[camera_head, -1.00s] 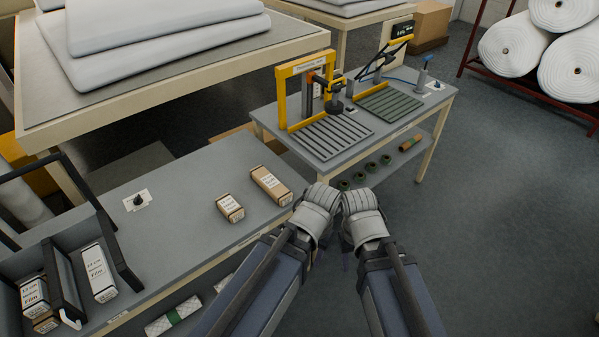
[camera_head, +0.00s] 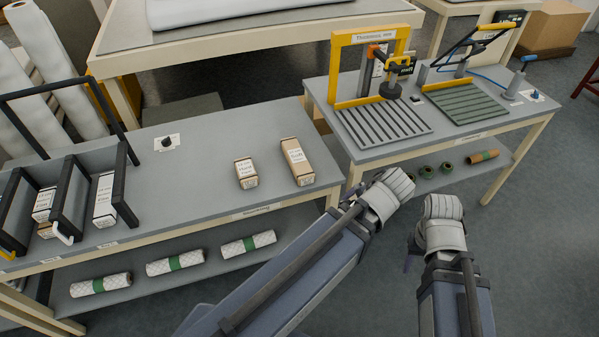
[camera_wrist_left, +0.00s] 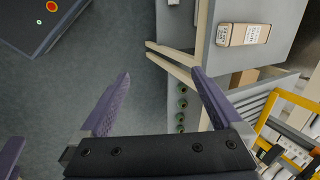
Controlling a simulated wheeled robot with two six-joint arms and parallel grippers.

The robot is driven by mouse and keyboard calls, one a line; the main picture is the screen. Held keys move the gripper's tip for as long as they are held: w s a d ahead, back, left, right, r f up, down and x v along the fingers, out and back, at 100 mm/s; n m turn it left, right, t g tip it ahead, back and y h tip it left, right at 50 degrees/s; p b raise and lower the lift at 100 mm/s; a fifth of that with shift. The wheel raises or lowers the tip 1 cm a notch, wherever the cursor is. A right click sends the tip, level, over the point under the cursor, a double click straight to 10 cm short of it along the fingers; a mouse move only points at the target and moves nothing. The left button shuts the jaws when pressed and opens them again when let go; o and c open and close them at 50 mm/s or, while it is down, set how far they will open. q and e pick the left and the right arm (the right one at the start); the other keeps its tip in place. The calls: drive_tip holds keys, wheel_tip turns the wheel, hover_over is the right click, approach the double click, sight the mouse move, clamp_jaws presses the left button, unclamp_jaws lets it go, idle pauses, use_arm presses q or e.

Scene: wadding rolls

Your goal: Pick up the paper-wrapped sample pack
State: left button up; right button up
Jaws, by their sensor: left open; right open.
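Two labelled packs stand on the grey bench: a small pack (camera_head: 246,173) and a longer brown pack (camera_head: 297,161) to its right. I cannot tell from the labels which is the paper-wrapped sample pack. One labelled pack (camera_wrist_left: 243,34) shows at the upper right of the left wrist view. My left gripper is open and empty in that view (camera_wrist_left: 160,74), its fingers apart over floor and bench edge. In the head view it is right of the brown pack, mostly hidden by its wrist. My right gripper (camera_head: 409,259) is open, over the floor, its fingers largely hidden.
A black-framed rack (camera_head: 68,195) with boxes stands at the bench's left. Several wrapped rolls lie on the shelf below. A side table (camera_head: 390,149) with a yellow-framed press (camera_head: 342,68) stands right.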

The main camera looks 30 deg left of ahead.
use_arm(q)
drive_tip(key=w+a+f+m+t+y+b, duration=0.2)
drive_tip(key=w+a+f+m+y+b, duration=0.15)
drive_tip(key=a+f+b, duration=0.4)
drive_tip(key=w+a+f+m+t+y+b, duration=0.2)
drive_tip(key=w+a+f+m+b, duration=0.25)
drive_tip(key=b, duration=0.55)
drive_tip(key=m+t+y+b, duration=0.45)
drive_tip(key=m+b, duration=0.55)
drive_tip(key=b, duration=0.6)
approach(301, 165)
drive_tip(key=shift+s+d+f+h, duration=0.15)
drive_tip(key=shift+s+d+f, duration=0.05)
drive_tip(key=shift+s+d, duration=0.2)
drive_tip(key=shift+s+d+f+h, duration=0.15)
drive_tip(key=shift+s+d+f, duration=0.05)
drive_tip(key=shift+s+d, duration=0.25)
drive_tip(key=shift+w+a+m+t+b, duration=0.1)
drive_tip(key=shift+w+m+t+b, duration=0.1)
drive_tip(key=shift+m+t+b, duration=0.2)
drive_tip(key=shift+w+a+r, duration=0.1)
drive_tip(key=shift+w+a, duration=0.2)
drive_tip(key=shift+w, duration=0.05)
drive_tip(key=x, duration=0.5)
drive_tip(key=shift+w+a, duration=0.15)
drive_tip(key=shift+a, duration=0.15)
drive_tip(key=shift+x, duration=2.85)
drive_tip(key=shift+r, duration=0.15)
drive_tip(key=c, duration=1.2)
drive_tip(key=shift+o, duration=0.2)
